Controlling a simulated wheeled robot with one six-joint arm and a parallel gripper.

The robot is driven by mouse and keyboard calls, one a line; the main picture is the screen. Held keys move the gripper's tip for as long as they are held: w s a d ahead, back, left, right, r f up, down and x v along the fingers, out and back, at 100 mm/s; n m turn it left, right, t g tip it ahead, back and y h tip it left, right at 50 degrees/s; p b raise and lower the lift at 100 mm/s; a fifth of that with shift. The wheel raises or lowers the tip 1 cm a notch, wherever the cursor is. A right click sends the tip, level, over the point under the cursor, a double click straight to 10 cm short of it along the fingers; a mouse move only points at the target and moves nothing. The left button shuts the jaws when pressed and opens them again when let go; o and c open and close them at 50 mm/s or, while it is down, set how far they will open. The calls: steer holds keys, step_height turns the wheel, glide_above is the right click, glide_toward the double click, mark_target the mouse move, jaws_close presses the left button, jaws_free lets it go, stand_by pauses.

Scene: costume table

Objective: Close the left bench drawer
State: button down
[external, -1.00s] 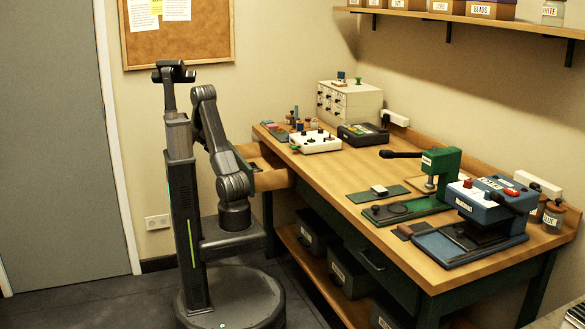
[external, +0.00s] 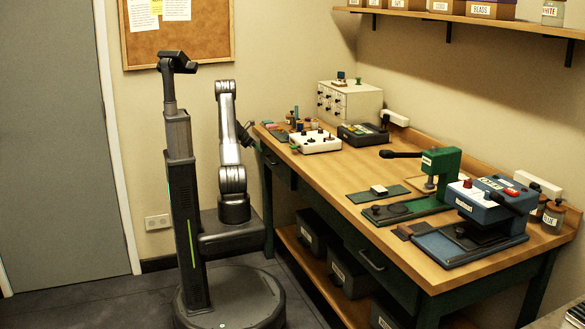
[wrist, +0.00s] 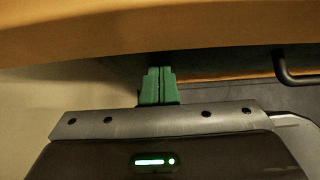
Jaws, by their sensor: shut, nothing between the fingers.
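The left bench drawer (external: 279,170) is under the far left end of the workbench. Its front looks level with the bench frame, and no open drawer box shows. My gripper (external: 249,141) is at the bench's left front edge, in front of the drawer area, and is partly hard to make out there. In the wrist view my gripper's green fingers (wrist: 158,84) are shut together with nothing between them, close under the wooden edge. A dark bar handle (wrist: 288,68) shows to their right; I cannot tell which drawer it belongs to.
The workbench (external: 330,180) holds a white control box (external: 315,142), a green press (external: 440,175) and a blue machine (external: 490,205). A second drawer handle (external: 371,260) is farther right. Dark bins (external: 311,233) stand on the lower shelf. Floor in front is clear.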

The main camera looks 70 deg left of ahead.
steer(key=shift+w+r, duration=0.2)
steer(key=shift+w, duration=0.1)
steer(key=s+r+p, duration=0.1)
steer(key=s+r, duration=0.5)
steer(key=s, duration=0.5)
steer(key=shift+s+r+p, duration=0.3)
steer(key=shift+r, duration=0.05)
steer(key=shift+w+r+b+x, duration=0.25)
steer(key=shift+w+r+x, duration=0.05)
steer(key=shift+x, duration=1.75)
steer(key=shift+w+r+b+x, duration=0.25)
steer(key=shift+x, duration=1.85)
steer(key=shift+w+r+b+x, duration=0.25)
steer(key=shift+w+r+x, duration=0.05)
steer(key=shift+x, duration=1.75)
